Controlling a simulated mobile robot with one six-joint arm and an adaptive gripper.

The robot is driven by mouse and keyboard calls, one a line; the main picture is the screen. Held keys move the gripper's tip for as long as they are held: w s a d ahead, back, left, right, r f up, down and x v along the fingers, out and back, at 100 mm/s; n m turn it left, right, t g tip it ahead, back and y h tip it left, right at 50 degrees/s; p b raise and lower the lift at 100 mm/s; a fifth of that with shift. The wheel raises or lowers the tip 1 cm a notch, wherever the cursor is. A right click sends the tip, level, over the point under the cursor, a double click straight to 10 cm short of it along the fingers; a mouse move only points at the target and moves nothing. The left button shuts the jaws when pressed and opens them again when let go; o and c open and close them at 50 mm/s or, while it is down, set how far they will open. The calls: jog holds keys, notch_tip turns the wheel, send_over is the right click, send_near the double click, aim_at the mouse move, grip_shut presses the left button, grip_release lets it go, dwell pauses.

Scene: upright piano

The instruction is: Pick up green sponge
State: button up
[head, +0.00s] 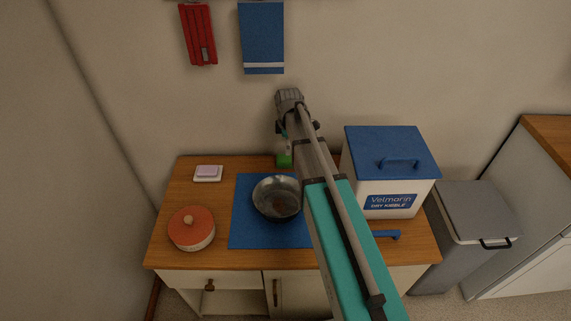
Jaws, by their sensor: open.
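A small green block, which looks like the green sponge (284,160), is at the back edge of the wooden counter, behind the metal bowl. My arm hides part of its right side. My gripper (287,144) points down just above the sponge and is open. Whether the fingertips touch the sponge or are apart from it is too small to tell.
A metal bowl (277,199) stands on a blue mat (244,234). Left are a pink soap on a dish (207,174) and a red-lidded pot (191,228). Right is a blue-lidded kibble bin (384,184).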

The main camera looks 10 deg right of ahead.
aim_at(288, 158)
jog(key=shift+w, duration=0.2)
jog(key=shift+f, duration=0.15)
jog(key=shift+f+b, duration=1.05)
jog(key=shift+b, duration=0.1)
jog(key=shift+f+b, duration=2.6)
jog(key=c, duration=0.8)
